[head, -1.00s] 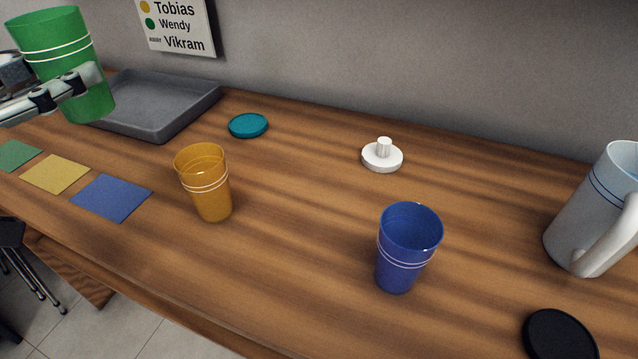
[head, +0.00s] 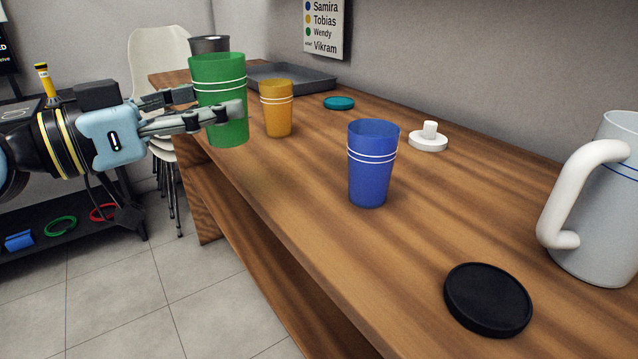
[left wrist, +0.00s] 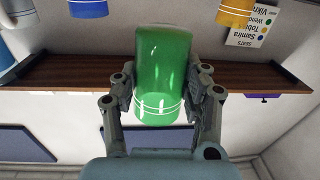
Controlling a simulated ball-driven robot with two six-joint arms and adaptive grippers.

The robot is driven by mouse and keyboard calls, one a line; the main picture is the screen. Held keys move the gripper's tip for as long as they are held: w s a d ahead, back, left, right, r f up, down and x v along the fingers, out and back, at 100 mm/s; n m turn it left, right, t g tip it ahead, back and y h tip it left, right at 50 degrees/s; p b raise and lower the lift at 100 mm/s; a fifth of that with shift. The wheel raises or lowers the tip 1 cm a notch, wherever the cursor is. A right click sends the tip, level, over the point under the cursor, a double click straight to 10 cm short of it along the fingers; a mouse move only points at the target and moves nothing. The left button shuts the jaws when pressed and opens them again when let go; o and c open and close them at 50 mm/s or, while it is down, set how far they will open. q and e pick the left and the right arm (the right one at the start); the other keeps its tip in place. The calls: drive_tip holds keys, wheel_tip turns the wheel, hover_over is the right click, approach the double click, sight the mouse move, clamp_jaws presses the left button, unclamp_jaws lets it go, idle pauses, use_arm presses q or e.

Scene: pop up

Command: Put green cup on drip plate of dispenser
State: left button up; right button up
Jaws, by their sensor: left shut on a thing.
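The green cup (head: 218,75) is upright in my left gripper (head: 215,103), whose fingers close on it from both sides. The cup is held off the front edge of the table, clear of the tabletop. In the left wrist view the green cup (left wrist: 160,65) sits between the two fingers (left wrist: 163,88), and that picture is upside down. I cannot make out a dispenser or a drip plate in these frames. My right gripper is not in view.
A yellow cup (head: 276,110) and a blue cup (head: 372,170) stand on the wooden table (head: 290,190). A white jug (head: 610,210), a black disc (head: 487,300), a white knobbed lid (head: 428,142), a teal disc (head: 339,103) and a grey tray (head: 300,79) are also there.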

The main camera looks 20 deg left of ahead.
use_arm(q)
drive_tip(key=shift+r, duration=0.1)
drive_tip(key=w+d+f+b, duration=0.1)
drive_tip(key=w, duration=0.1)
drive_tip(key=w+d+f+b, duration=0.1)
drive_tip(key=w+d+f, duration=0.1)
drive_tip(key=w, duration=0.1)
drive_tip(key=w+d+f+b, duration=0.1)
drive_tip(key=w+d+f, duration=0.1)
drive_tip(key=w, duration=0.1)
drive_tip(key=shift+w+d+f, duration=0.15)
drive_tip(key=shift+w+d, duration=0.05)
drive_tip(key=shift+w+d+f, duration=0.3)
drive_tip(key=shift+w+d, duration=0.05)
drive_tip(key=shift+w, duration=0.2)
drive_tip(key=shift+w+d+f+b, duration=0.4)
drive_tip(key=shift+w+f, duration=0.1)
drive_tip(key=shift+w, duration=0.1)
drive_tip(key=shift+w+d+f+b, duration=0.25)
drive_tip(key=shift+w+d+f, duration=0.1)
drive_tip(key=shift+w+f, duration=0.15)
drive_tip(key=shift+r, duration=0.15)
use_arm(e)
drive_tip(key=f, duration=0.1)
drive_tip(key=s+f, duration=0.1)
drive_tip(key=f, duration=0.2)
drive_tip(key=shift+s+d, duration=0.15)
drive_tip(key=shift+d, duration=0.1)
